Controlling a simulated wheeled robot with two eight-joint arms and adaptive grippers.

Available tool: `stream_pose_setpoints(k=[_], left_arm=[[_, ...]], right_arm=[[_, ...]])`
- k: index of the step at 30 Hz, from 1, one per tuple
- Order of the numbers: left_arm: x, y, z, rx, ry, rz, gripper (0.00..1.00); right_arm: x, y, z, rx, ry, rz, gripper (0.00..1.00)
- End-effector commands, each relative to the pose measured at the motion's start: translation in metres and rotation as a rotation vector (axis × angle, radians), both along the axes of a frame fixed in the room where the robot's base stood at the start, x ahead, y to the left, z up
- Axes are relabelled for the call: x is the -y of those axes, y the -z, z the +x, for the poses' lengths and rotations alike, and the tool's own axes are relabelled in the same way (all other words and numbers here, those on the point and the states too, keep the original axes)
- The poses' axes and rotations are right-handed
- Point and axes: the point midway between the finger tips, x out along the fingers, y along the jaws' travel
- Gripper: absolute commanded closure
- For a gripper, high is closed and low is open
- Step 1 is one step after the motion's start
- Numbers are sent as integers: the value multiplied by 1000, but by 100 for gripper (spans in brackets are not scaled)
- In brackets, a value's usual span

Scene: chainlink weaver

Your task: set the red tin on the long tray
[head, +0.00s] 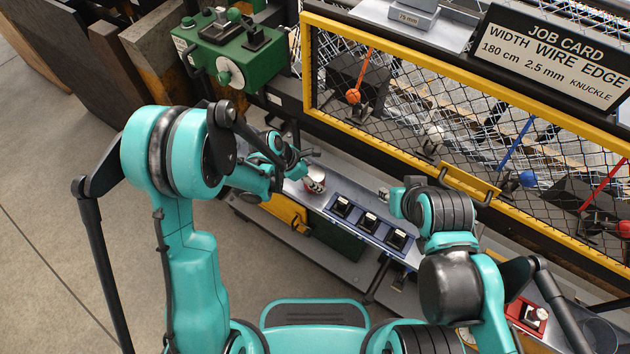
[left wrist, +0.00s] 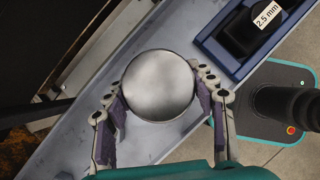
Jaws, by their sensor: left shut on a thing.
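My left gripper (left wrist: 162,98) is shut on the tin, with a purple-padded finger on each side. The long grey tray (head: 292,190) runs along the front of the machine; its bare surface (left wrist: 60,140) lies under the tin in the left wrist view. I cannot tell whether the tin touches it. My right gripper (head: 384,194) is mostly hidden by its own wrist, right of the tin.
A blue rack (head: 368,220) with several black blocks stands just right of the tin; its edge (left wrist: 215,55) is close in the left wrist view. A yellow-framed mesh guard (head: 400,62) rises behind. A green control box (head: 228,50) stands at the back left.

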Motion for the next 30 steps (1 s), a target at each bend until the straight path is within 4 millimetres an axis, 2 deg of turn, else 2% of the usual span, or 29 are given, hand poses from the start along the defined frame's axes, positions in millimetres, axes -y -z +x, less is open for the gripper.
stream_pose_setpoints(k=[2, 13, 14, 15, 16, 26, 30], left_arm=[[0, 12, 0, 0, 0, 0, 81], [0, 16, 0, 0, 0, 0, 81], [0, 15, 0, 0, 0, 0, 36], [0, 14, 0, 0, 0, 0, 26], [0, 14, 0, 0, 0, 0, 24], [0, 12, 0, 0, 0, 0, 24], [-6, -1, -2, 0, -1, 0, 24]], right_arm=[[0, 6, 0, 0, 0, 0, 69], [0, 9, 0, 0, 0, 0, 69], [0, 8, 0, 0, 0, 0, 69], [0, 7, 0, 0, 0, 0, 69], [0, 7, 0, 0, 0, 0, 69], [0, 5, 0, 0, 0, 0, 69], [0, -1, 0, 0, 0, 0, 69]])
